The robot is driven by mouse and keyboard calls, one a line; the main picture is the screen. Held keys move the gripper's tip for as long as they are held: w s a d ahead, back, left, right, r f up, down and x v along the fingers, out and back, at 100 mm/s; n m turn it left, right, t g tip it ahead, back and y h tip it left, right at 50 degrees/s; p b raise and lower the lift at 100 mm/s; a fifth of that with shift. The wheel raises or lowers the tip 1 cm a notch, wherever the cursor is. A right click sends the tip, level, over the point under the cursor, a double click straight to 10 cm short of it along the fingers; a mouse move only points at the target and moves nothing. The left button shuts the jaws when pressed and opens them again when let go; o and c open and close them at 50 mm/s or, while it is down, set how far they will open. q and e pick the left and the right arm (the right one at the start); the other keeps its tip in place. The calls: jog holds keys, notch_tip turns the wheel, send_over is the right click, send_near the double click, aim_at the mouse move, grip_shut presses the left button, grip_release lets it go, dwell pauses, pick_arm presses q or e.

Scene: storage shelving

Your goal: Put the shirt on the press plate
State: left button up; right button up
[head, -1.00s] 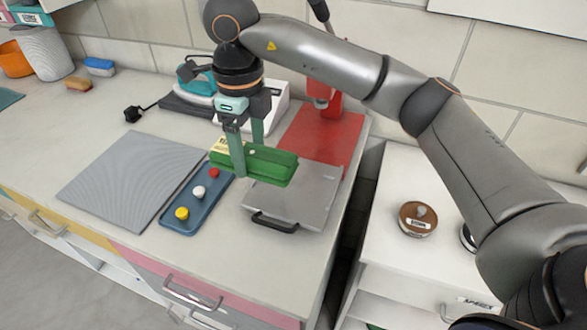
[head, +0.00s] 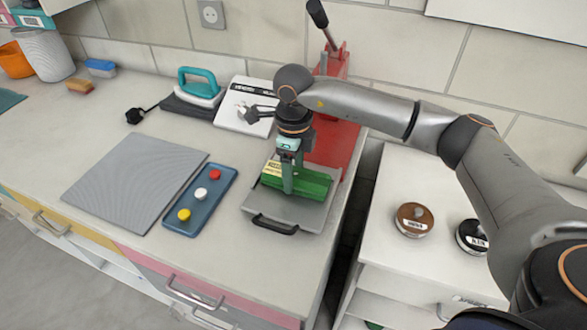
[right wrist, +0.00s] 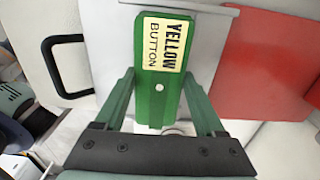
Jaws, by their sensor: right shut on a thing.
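The green folded shirt (head: 316,184) has a pale label that reads "YELLOW BUTTON" in the right wrist view, with a small white button below it (right wrist: 160,87). My right gripper (head: 289,182) points down and is shut on the shirt, one finger on each side. The shirt is over the grey metal press plate (head: 297,214), which has a black handle at its front. I cannot tell whether the shirt touches the plate. The plate also shows in the right wrist view (right wrist: 98,35). My left gripper is not in view.
The red press (head: 340,138) with its lever stands behind the plate. A blue tray (head: 212,206) with red, white and yellow buttons lies left, beside a grey ribbed mat (head: 130,185). A teal iron (head: 200,88) stands behind. A lower white cabinet is at right.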

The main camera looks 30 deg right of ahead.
jog(key=shift+f, duration=0.1)
jog(key=o, duration=1.4)
notch_tip(320, 180, up, 12)
jog(key=b, duration=0.1)
